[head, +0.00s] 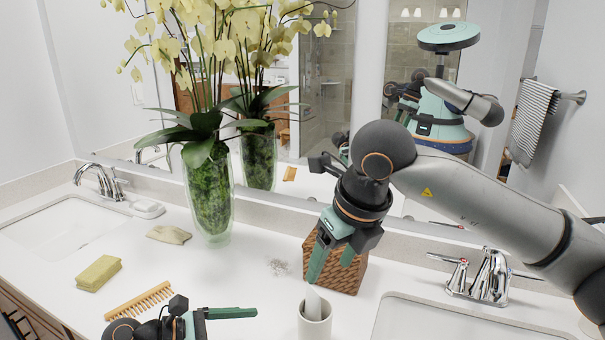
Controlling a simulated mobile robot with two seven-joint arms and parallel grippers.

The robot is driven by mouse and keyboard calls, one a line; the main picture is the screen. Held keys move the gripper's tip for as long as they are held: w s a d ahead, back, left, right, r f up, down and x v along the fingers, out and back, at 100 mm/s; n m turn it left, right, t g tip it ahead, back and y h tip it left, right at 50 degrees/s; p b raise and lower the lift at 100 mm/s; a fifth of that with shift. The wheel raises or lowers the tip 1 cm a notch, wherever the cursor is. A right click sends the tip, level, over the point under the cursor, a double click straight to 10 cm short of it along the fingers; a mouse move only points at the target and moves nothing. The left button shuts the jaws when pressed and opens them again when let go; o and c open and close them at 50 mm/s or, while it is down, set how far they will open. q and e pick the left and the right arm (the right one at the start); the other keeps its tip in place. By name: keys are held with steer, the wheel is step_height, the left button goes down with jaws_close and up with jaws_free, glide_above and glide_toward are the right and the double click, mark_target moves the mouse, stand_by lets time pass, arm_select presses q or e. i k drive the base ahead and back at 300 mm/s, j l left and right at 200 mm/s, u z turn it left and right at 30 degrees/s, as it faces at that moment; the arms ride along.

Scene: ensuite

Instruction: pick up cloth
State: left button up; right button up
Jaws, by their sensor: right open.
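A small beige-olive folded cloth (168,235) lies flat on the white counter, left of the glass vase. My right gripper (331,268) is open, fingers pointing down, in front of the brown woven basket. It is well to the right of the cloth. One fingertip overlaps the top of a white object in the white cup in this view; I cannot tell if they touch. My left gripper (230,315) is at the bottom edge, nearer the front than the cloth and apart from it. One green finger shows; the rest is cut off, so its opening is unclear.
A tall vase (209,195) of yellow orchids stands right beside the cloth. The woven basket (347,273) and white cup (315,322) stand right. Sinks lie at both sides; a mirror is behind.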

mark_target(96, 275)
steer(key=k+j, duration=0.1)
steer(key=j, duration=0.3)
steer(key=k+j, duration=0.15)
steer(key=j, duration=0.3)
steer(key=k+j, duration=0.1)
steer(key=j, duration=0.3)
